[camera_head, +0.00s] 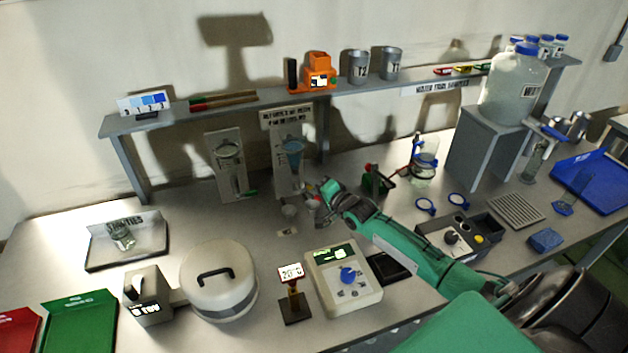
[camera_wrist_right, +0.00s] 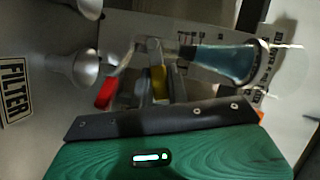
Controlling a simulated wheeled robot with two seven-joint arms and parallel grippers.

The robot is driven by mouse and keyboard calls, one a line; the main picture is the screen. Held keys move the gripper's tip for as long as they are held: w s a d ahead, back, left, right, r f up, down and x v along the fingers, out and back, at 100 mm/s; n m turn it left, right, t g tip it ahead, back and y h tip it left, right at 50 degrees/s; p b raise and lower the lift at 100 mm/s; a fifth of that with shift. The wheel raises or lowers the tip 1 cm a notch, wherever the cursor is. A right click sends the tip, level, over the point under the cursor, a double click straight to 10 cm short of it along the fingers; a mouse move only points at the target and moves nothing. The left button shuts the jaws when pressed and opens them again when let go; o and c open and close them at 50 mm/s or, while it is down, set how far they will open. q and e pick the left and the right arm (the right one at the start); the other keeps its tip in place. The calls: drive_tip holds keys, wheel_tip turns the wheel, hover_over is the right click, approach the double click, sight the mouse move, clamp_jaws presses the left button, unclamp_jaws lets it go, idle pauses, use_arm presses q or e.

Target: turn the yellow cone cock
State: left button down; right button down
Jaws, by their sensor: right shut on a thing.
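My right gripper (camera_head: 324,190) reaches in from the right to the foot of a white panel that carries a funnel of blue liquid (camera_head: 293,148). In the right wrist view the gripper fingers (camera_wrist_right: 158,72) are closed around the yellow cone cock (camera_wrist_right: 158,84). The cock sits near the narrow stem of the blue-liquid funnel (camera_wrist_right: 225,62). A red handle (camera_wrist_right: 106,93) shows just left of the fingers. In the head view the yellow cock is hidden or too small to make out. My left gripper is not in view.
A second white panel with a funnel (camera_head: 228,165) stands to the left. A green and red device (camera_head: 376,182) and a flask on a stand (camera_head: 424,165) are close right of my gripper. The grey shelf (camera_head: 225,106) runs behind.

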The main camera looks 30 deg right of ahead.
sight(293, 171)
drive_tip(key=r+n+g+h+p, duration=0.1)
drive_tip(key=n+p, duration=0.1)
drive_tip(key=p, duration=0.1)
drive_tip(key=a+r+n+p, duration=0.1)
drive_tip(key=n+p, duration=0.1)
drive_tip(key=p, duration=0.1)
drive_tip(key=shift+w+a+r+g+h, duration=0.1)
drive_tip(key=shift+w+a+g+h, duration=0.05)
drive_tip(key=shift+g+h, duration=0.25)
drive_tip(key=shift+a+r+n+h+p, duration=0.15)
drive_tip(key=shift+a+n+h+p, duration=0.15)
drive_tip(key=shift+n+p, duration=0.4)
drive_tip(key=shift+w+a+n+g+h+p, duration=0.1)
drive_tip(key=shift+a+n+g+h+p, duration=0.25)
drive_tip(key=shift+n+h+p, duration=0.4)
drive_tip(key=shift+w+a+n+g+h, duration=0.15)
drive_tip(key=shift+a+n+h, duration=0.15)
drive_tip(key=shift+n, duration=0.3)
drive_tip(key=shift+a+n+g+h, duration=0.15)
drive_tip(key=shift+n+h, duration=0.1)
drive_tip(key=shift+n, duration=0.3)
drive_tip(key=c, duration=1.6)
unclamp_jaws()
drive_tip(key=shift+r, duration=0.1)
drive_tip(key=shift+c, duration=0.2)
